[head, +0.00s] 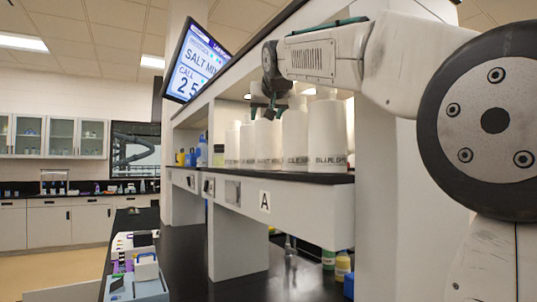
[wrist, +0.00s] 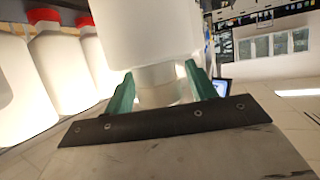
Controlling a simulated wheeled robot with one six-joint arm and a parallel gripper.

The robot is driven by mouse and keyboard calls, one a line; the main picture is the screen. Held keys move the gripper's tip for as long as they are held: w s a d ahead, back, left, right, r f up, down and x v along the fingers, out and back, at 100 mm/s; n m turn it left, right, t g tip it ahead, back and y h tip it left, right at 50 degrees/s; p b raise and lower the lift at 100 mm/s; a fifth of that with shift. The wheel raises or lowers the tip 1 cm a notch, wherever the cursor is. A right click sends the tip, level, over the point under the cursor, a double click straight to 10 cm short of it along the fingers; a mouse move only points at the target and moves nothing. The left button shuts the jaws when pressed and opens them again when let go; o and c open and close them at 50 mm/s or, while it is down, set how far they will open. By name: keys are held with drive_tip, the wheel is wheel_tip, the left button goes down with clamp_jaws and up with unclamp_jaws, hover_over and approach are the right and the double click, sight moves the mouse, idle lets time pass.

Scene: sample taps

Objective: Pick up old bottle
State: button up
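My gripper (head: 267,108) is at the top of one of the white bottles on the upper shelf. In the wrist view its green fingers (wrist: 162,88) stand on both sides of the narrow pale neck of a white bottle (wrist: 145,30). The fingers are very close to the neck; I cannot tell whether they press on it. In the head view this bottle (head: 268,142) stands upright in the row, its label only partly readable. No bottle is visibly marked as old.
White bottles labelled "CLEAR" (head: 295,140) and "BLUE" (head: 327,135) stand close on the right, with others on the left. The shelf (head: 225,198) carries an "A" sign. A screen (head: 196,65) hangs above. Small bottles (head: 342,265) stand on the black counter (head: 240,288) below.

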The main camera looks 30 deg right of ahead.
drive_tip(key=c, duration=1)
clamp_jaws()
drive_tip(key=shift+r, duration=0.15)
